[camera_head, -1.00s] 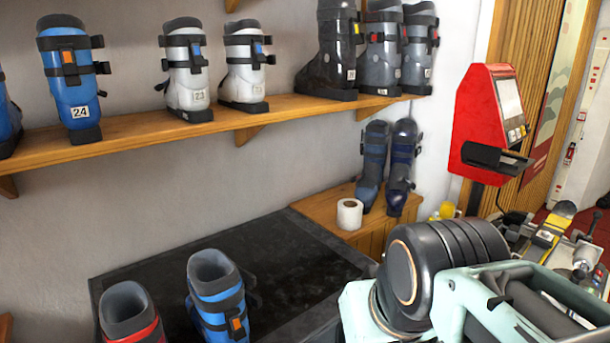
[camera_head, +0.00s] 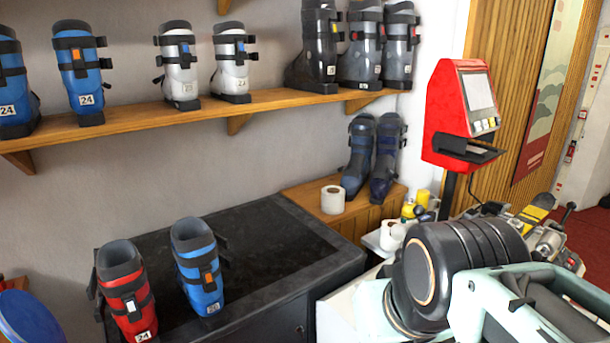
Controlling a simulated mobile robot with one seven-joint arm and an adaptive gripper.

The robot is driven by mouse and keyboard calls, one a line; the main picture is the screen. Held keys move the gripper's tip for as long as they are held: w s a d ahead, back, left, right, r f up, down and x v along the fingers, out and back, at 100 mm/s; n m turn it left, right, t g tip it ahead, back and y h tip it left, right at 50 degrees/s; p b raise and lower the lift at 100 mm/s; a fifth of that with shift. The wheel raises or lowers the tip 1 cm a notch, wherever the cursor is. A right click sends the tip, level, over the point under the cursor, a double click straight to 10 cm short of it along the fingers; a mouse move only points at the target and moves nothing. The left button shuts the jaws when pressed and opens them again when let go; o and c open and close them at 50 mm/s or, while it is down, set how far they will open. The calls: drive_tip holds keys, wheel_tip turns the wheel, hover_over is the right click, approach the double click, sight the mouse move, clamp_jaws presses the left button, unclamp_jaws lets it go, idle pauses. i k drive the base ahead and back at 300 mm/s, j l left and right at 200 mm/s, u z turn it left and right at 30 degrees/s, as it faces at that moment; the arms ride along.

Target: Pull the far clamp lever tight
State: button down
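Part of the binding bench's metal clamp gear (camera_head: 548,243) shows at the right edge, behind my arm. A short dark lever with a knob (camera_head: 567,214) stands up from it. I cannot tell whether this is the far clamp lever or how tight it is. A ski-like piece with a yellow section (camera_head: 533,214) lies by the clamp gear. My arm's black joint and pale green links fill the lower right and hide much of the bench. My gripper is out of view.
A red screen terminal (camera_head: 460,115) stands on a post behind the bench. A black-topped cabinet (camera_head: 265,235) holds a red boot (camera_head: 125,290) and a blue boot (camera_head: 198,265). A wooden shelf (camera_head: 160,112) carries several boots. A paper roll (camera_head: 333,200) stands on a wooden box.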

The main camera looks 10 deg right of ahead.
sight(571, 206)
drive_tip(key=k+l, duration=0.15)
drive_tip(key=l, duration=0.2)
drive_tip(key=k+l, duration=0.2)
drive_tip(key=l, duration=0.15)
drive_tip(key=k+l, duration=0.1)
drive_tip(key=l, duration=0.95)
drive_tip(key=k+l, duration=0.15)
drive_tip(key=l, duration=0.35)
drive_tip(key=i+l, duration=0.1)
drive_tip(key=l, duration=1.45)
drive_tip(key=i+l, duration=0.15)
drive_tip(key=l, duration=0.65)
drive_tip(key=i+l, duration=0.1)
drive_tip(key=l, duration=0.7)
drive_tip(key=i+l, duration=0.25)
